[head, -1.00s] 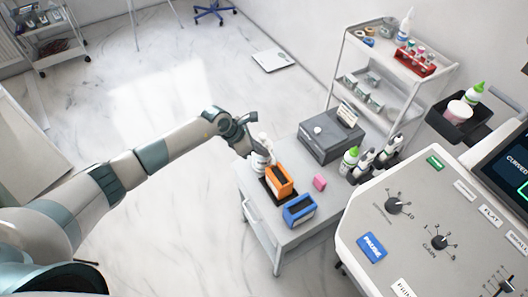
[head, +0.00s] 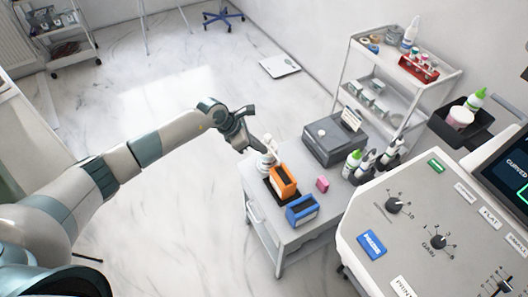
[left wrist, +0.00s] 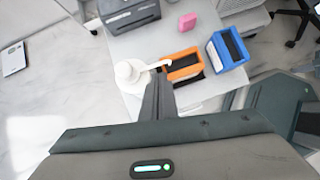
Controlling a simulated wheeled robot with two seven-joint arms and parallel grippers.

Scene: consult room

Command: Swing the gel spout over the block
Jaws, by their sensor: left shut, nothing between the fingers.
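A white pump bottle (head: 267,160) stands on the small grey table beside an orange open-topped box (head: 284,184). In the left wrist view the bottle (left wrist: 128,74) shows from above, its spout (left wrist: 158,65) pointing right to the edge of the orange box (left wrist: 184,56). A small pink block (head: 322,184) lies apart from the spout; it also shows in the left wrist view (left wrist: 187,21). My left gripper (head: 260,147) is shut and empty, its fingertips close by the bottle and spout; I cannot tell whether they touch. My right gripper is out of view.
A blue box (head: 301,211) stands in front of the orange one. A grey device (head: 333,138) and several dropper bottles (head: 365,162) stand at the table's back. A control console (head: 420,225) stands at the right. The floor left of the table is clear.

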